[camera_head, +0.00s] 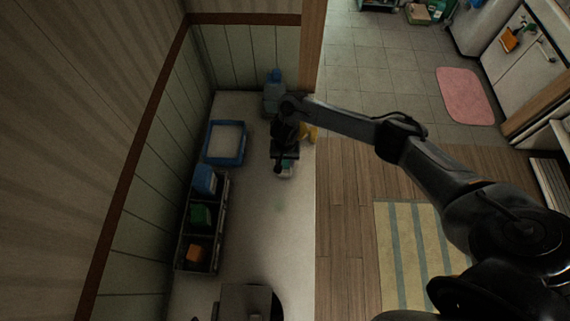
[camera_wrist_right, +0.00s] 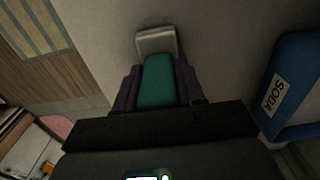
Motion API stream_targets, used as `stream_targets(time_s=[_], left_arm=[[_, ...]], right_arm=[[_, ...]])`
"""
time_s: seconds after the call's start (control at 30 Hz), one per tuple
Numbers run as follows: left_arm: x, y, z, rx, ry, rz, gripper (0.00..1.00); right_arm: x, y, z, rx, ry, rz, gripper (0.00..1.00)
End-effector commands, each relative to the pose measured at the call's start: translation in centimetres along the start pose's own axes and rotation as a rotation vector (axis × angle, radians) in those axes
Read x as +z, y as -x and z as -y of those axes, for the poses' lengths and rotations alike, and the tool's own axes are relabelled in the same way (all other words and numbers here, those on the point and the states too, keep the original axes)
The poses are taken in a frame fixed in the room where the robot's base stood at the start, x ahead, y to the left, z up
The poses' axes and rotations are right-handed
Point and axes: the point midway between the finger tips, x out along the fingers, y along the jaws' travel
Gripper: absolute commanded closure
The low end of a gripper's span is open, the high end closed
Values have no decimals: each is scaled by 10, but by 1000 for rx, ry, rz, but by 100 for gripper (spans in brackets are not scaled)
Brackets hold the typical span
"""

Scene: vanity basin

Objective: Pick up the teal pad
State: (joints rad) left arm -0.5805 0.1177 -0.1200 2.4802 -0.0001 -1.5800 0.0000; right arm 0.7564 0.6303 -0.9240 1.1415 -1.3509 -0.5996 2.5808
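The teal pad (camera_wrist_right: 158,82) sits between the two dark fingers of my right gripper (camera_wrist_right: 158,88) in the right wrist view. The fingers press against its sides with no gap that I can see. A pale grey block-like piece (camera_wrist_right: 157,40) shows just beyond the pad's far end; I cannot tell whether they are joined. In the head view my right gripper (camera_head: 285,160) points down over the pale counter, and its arm hides part of the area. Whether the pad is clear of the counter is not plain. My left gripper does not show.
A blue tray (camera_head: 225,163) stands against the wall on the counter (camera_head: 262,235); its SODA label shows in the wrist view. A dark divided box (camera_head: 183,255) holds blue, green and orange blocks. A bluish bottle (camera_head: 273,92) and a yellow item (camera_head: 309,133) are near the gripper.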

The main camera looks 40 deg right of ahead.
Motion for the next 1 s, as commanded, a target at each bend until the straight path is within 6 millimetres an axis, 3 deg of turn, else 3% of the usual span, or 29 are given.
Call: stream_targets(time_s=[0.03,0.13,0.57,0.73,0.87,1.0], left_arm=[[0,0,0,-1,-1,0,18],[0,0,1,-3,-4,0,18],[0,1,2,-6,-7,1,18],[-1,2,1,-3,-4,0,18],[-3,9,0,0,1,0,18],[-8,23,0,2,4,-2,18]], right_arm=[[0,0,0,0,0,0,85],[0,0,0,0,0,0,100],[0,6,1,-2,0,-1,100],[0,22,1,-3,2,-1,100],[-1,47,1,-3,1,-3,100],[1,64,-35,4,0,-3,100]])
